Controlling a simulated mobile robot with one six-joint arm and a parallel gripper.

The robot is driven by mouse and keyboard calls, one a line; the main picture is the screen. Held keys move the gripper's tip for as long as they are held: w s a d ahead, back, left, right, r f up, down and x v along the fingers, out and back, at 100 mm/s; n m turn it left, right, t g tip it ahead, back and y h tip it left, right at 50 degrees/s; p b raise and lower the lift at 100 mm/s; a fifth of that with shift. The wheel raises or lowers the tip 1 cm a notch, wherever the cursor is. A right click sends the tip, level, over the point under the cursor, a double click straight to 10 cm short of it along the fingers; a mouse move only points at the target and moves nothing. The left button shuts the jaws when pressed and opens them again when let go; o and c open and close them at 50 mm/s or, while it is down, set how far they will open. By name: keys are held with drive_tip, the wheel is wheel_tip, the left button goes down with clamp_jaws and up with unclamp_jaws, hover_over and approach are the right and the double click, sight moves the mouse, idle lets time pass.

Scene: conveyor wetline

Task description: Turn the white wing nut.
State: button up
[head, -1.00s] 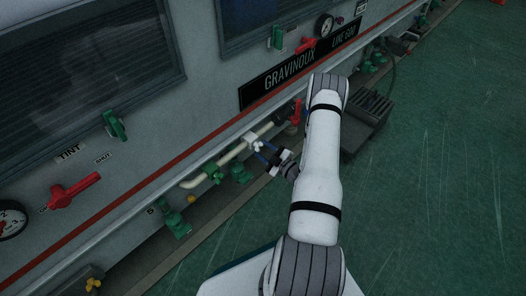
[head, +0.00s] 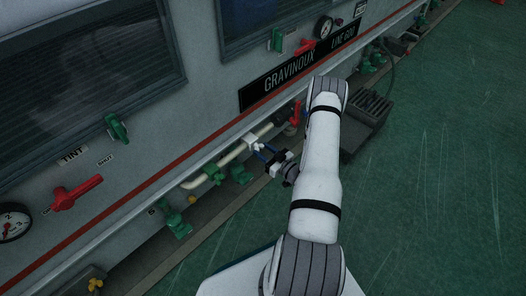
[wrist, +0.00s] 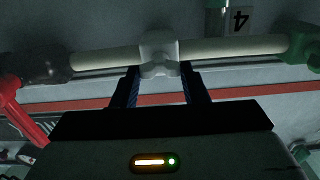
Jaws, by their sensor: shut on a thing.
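The white wing nut (head: 253,140) sits on a cream pipe low on the machine's side. In the wrist view it shows as a white fitting (wrist: 159,50) in the middle of the pipe, its lower lobes between the fingers. My gripper (head: 262,149) reaches it from the lower right, with blue-lined fingers. In the wrist view my gripper (wrist: 160,74) has one finger on each side of the nut's lower part and is shut on it. The exact contact faces are too dark to tell.
The cream pipe (wrist: 105,56) runs between a dark fitting with a red lever (wrist: 22,110) on the left and a green fitting (wrist: 298,44) on the right. Several green valves, such as one (head: 240,174), stand close by.

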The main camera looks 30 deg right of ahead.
drive_tip(key=m+p, duration=0.1)
drive_tip(key=m, duration=1)
drive_tip(key=shift+s+a+f+m+p, duration=0.15)
drive_tip(key=shift+f+m+p, duration=0.05)
drive_tip(key=shift+m+p, duration=0.15)
idle(0.4)
drive_tip(key=o, duration=1)
drive_tip(key=shift+r, duration=0.1)
drive_tip(key=shift+s+d+p, duration=0.3)
drive_tip(key=shift+d, duration=0.05)
drive_tip(key=p+v, duration=0.2)
drive_tip(key=v, duration=0.5)
drive_tip(key=shift+a, duration=0.1)
